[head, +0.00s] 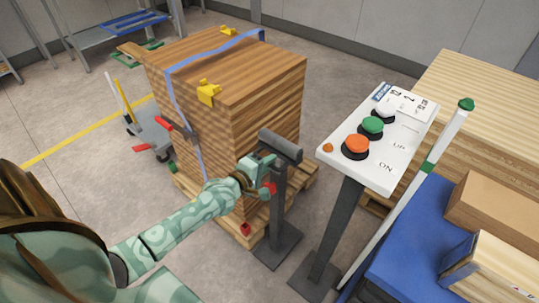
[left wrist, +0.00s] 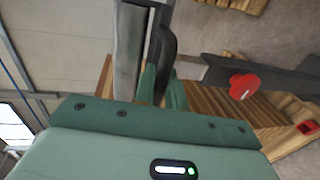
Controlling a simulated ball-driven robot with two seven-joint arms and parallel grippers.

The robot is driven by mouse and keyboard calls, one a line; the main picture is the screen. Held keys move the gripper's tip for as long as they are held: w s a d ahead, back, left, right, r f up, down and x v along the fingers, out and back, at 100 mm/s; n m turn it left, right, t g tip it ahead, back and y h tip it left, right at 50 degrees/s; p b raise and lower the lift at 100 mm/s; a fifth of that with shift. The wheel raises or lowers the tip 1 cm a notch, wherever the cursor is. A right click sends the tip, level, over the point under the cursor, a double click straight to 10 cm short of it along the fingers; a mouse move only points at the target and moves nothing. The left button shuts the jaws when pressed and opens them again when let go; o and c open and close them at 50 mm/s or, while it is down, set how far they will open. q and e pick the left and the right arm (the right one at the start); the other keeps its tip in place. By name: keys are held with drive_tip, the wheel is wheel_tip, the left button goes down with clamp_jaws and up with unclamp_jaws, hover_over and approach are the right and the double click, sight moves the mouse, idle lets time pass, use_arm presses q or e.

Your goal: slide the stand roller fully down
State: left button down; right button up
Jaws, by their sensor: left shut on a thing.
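The stand roller has a dark grey roller head (head: 283,146) on a dark upright post (head: 277,205) with a flat base on the floor. A red knob (left wrist: 243,87) sits on the post in the left wrist view, with part of it showing in the head view. My left gripper (head: 264,165) is at the roller head, below its left end. In the left wrist view its green fingers (left wrist: 162,88) are shut on a dark curved bracket (left wrist: 165,52) beside the grey roller. The fingers partly hide the grip. My right gripper is not in view.
A strapped stack of wooden boards (head: 215,105) on a pallet stands behind the roller. A control panel (head: 378,138) with orange and green buttons stands close to the right. A blue table (head: 420,235) with boxes is at the right edge.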

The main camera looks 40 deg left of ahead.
use_arm(q)
drive_tip(key=shift+s+f, duration=0.15)
drive_tip(key=shift+f, duration=0.2)
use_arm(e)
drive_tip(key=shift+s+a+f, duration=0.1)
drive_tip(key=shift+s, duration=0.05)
use_arm(q)
drive_tip(key=c, duration=1.5)
unclamp_jaws()
drive_tip(key=shift+f, duration=0.15)
drive_tip(key=shift+r, duration=0.2)
